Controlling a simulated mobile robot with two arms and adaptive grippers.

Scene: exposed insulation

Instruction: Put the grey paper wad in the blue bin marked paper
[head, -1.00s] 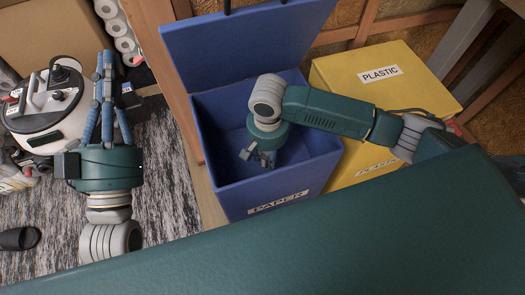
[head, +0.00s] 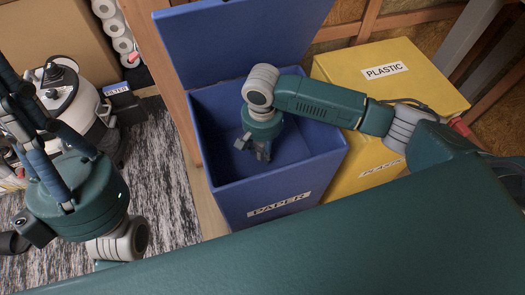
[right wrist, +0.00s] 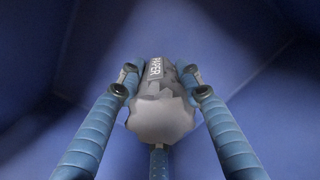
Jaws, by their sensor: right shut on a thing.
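The blue bin (head: 275,208) has a white PAPER label on its front, and its lid (head: 240,45) stands open behind it. My right gripper (head: 262,157) reaches down inside the bin's opening. In the right wrist view, my right gripper (right wrist: 159,80) is shut on the grey paper wad (right wrist: 160,118), with blue bin walls around it. A PAPER marking shows at the wad's far end. In the head view the wad is not clearly visible. My left gripper (head: 22,115) is at the left, away from the bin, its fingertips partly cut off by the frame.
A yellow bin (head: 425,98) marked PLASTIC stands closed to the right of the blue bin. A wooden post (head: 165,85) rises at the blue bin's left. A white machine (head: 75,100) stands on the patterned rug (head: 160,180). White rolls (head: 115,25) are stacked by a cardboard box (head: 50,30).

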